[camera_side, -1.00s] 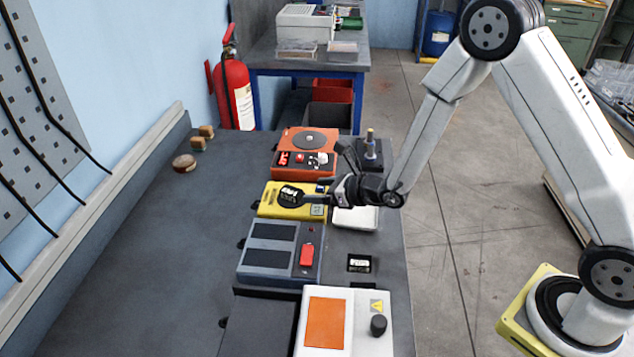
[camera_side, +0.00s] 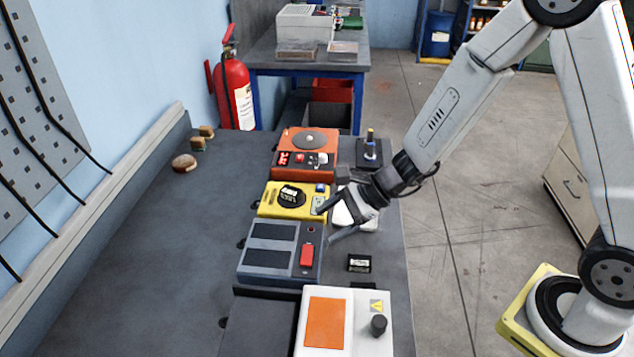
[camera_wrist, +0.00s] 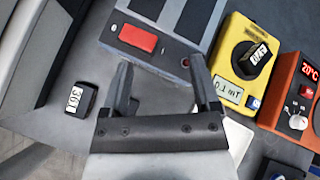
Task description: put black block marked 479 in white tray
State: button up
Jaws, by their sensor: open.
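A black block (camera_side: 291,190) with a white label sits on the round dark plate of the yellow device; it also shows in the wrist view (camera_wrist: 256,55), its label too small to read surely. A second black block (camera_side: 359,263) lies on the bench; in the wrist view (camera_wrist: 81,98) its label seems to read 361. The white tray (camera_side: 341,215) is partly hidden behind my gripper, and a piece of it shows in the wrist view (camera_wrist: 238,138). My gripper (camera_side: 324,226) is open and empty, tilted down to the left, above the bench between the yellow device and the grey-blue device.
The yellow device (camera_side: 268,205) stands between an orange device (camera_side: 300,170) and a grey-blue device (camera_side: 263,268) with a red switch. A white device (camera_side: 340,340) with an orange panel stands nearest. A dark post stand (camera_side: 370,152) is behind the tray. The bench's left side is mostly clear.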

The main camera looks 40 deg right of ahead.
jog(key=s+n, duration=0.1)
jog(key=s+n+g, duration=0.1)
jog(key=s+n, duration=0.1)
jog(key=s+d+n+g+h, duration=0.1)
jog(key=shift+s+r, duration=0.15)
jog(key=shift+s, duration=0.05)
jog(key=s+d+r+n+h, duration=0.3)
jog(key=s+d+n+h, duration=0.3)
jog(key=d+n, duration=0.5)
jog(key=n+h, duration=0.1)
jog(key=n, duration=0.3)
jog(key=shift+s+n+g+h, duration=0.3)
jog(key=shift+s+n+h, duration=0.1)
jog(key=shift+o, duration=0.4)
jog(key=shift+r, duration=0.1)
